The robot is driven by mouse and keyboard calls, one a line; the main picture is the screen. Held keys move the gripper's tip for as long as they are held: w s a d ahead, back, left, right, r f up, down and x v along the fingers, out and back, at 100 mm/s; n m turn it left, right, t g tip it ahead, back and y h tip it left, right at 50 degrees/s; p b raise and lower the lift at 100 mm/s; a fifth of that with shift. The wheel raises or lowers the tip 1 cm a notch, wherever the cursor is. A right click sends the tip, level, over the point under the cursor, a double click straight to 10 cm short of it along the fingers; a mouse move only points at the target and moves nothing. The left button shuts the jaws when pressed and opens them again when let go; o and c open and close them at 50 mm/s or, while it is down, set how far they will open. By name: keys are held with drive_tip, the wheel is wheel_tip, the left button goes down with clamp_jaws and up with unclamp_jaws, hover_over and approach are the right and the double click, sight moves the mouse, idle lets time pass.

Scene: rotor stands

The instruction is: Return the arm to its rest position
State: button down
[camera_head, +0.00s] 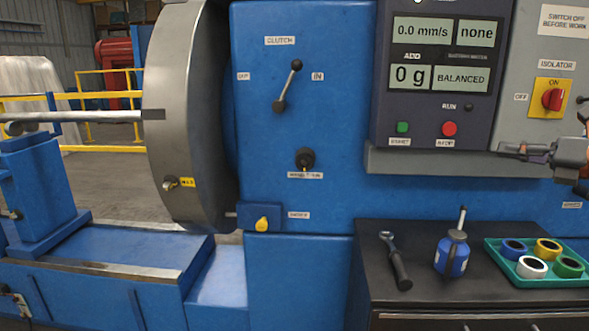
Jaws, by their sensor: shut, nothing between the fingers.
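My gripper (512,149) reaches in from the right edge, its fingers pointing left. It is shut and empty, in front of the grey panel below the isolator and above the bench top. Most of my arm is outside the picture.
The blue machine (340,130) carries a clutch lever (288,87) leaning to IN, a large steel rotor disc (172,110) and a display panel (445,60).

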drive_tip(key=w+r+m+t+h, duration=0.75)
drive_tip(key=r+m+h, duration=0.2)
drive_tip(key=m, duration=0.45)
drive_tip(key=s+a+f+m+g+h+p, duration=0.1)
drive_tip(key=s+a+f+m+g+h, duration=0.1)
drive_tip(key=s+f+m+g, duration=0.5)
drive_tip(key=s+a+f+m+g+h, duration=0.1)
drive_tip(key=s+a+f+m+h, duration=0.15)
drive_tip(key=f+m, duration=0.6)
drive_tip(key=s+a+f+m+g+h+p, duration=0.1)
drive_tip(key=s+a+f+m+g, duration=0.3)
drive_tip(key=f, duration=0.8)
drive_tip(key=s+a+f+m+g+y, duration=0.1)
drive_tip(key=s+a+f+g, duration=0.2)
drive_tip(key=s, duration=0.7)
drive_tip(key=s+a+f+g+y, duration=0.2)
drive_tip(key=s+a+f+g, duration=0.2)
drive_tip(key=s, duration=0.6)
drive_tip(key=s+a+f+m+g+y, duration=0.1)
drive_tip(key=s+a+f+g, duration=0.2)
drive_tip(key=s+a+f, duration=0.4)
drive_tip(key=s+a, duration=0.2)
drive_tip(key=s, duration=0.1)
drive_tip(key=shift+f+m+y, duration=0.2)
drive_tip(key=shift+m+y, duration=0.1)
drive_tip(key=shift+m, duration=0.05)
drive_tip(key=shift+a+g, duration=0.1)
drive_tip(key=shift+g, duration=0.15)
